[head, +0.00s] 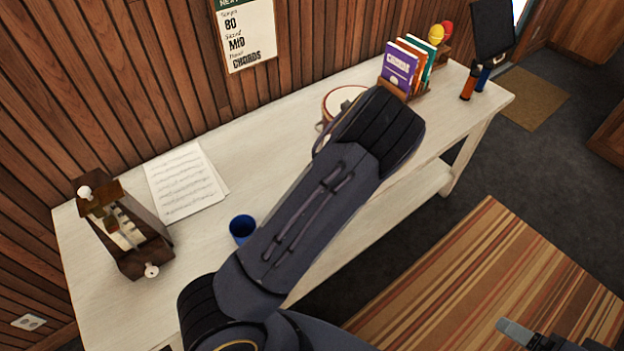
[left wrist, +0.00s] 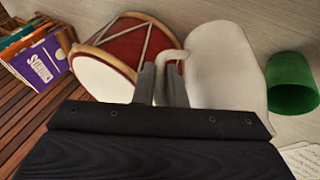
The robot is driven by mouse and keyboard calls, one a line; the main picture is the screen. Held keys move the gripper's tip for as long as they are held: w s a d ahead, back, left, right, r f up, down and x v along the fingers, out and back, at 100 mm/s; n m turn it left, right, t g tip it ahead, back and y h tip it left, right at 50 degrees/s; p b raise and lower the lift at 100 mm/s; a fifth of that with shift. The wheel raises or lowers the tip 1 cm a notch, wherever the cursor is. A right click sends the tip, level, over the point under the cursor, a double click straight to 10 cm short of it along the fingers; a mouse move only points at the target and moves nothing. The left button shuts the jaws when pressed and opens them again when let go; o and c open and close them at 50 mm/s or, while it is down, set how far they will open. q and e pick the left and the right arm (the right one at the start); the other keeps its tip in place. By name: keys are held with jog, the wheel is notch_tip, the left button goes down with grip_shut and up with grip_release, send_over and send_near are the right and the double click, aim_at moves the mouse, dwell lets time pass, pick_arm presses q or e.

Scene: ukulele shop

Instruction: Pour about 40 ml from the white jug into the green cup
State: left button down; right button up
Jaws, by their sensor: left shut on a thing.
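In the left wrist view the white jug (left wrist: 228,65) stands beside a red drum, its handle toward my left gripper (left wrist: 160,85). The gripper's two fingers are shut on the jug's handle. The green cup (left wrist: 293,83) is just right of the jug, with a small gap between them. In the head view my left arm hides its own gripper, the jug and the green cup. What is in the jug cannot be seen. My right gripper (head: 530,335) shows only partly at the lower right of the head view, away from the table; its opening is unclear.
The white table (head: 105,300) holds a blue cup (head: 242,229), a metronome (head: 150,248), sheet music (head: 185,183), a drum (head: 341,100), upright books (head: 398,68) and two shakers (head: 468,84). The drum touches or nearly touches the jug. A wood-panelled wall (head: 130,60) stands behind.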

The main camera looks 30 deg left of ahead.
pick_arm(q)
notch_tip(320, 180, down, 8)
jog(key=w+g+y+b, duration=0.2)
jog(key=g, duration=0.2)
jog(key=shift+w+d+r+m, duration=0.2)
jog(key=shift+d+m, duration=0.15)
jog(key=shift+m, duration=0.05)
